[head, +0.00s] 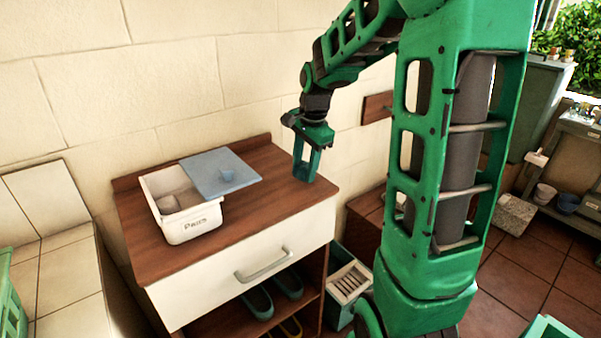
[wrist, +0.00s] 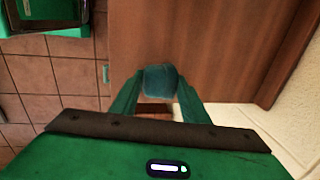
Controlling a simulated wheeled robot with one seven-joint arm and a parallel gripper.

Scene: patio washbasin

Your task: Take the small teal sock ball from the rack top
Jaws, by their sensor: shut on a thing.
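My gripper (head: 306,168) is over the right end of the brown wooden rack top (head: 262,212), fingers pointing down. In the wrist view the small teal sock ball (wrist: 160,81) sits between the two fingertips, and my gripper (wrist: 160,92) is shut on it. The wooden top (wrist: 205,45) shows behind the ball. I cannot tell whether the ball touches the wood. In the head view I cannot make out the ball apart from the fingers.
A white box (head: 193,228) marked "Pairs" stands on the left of the top, with something greyish inside. A drawer with a handle (head: 264,265) and shoes (head: 258,301) are below. A pale wall stands behind.

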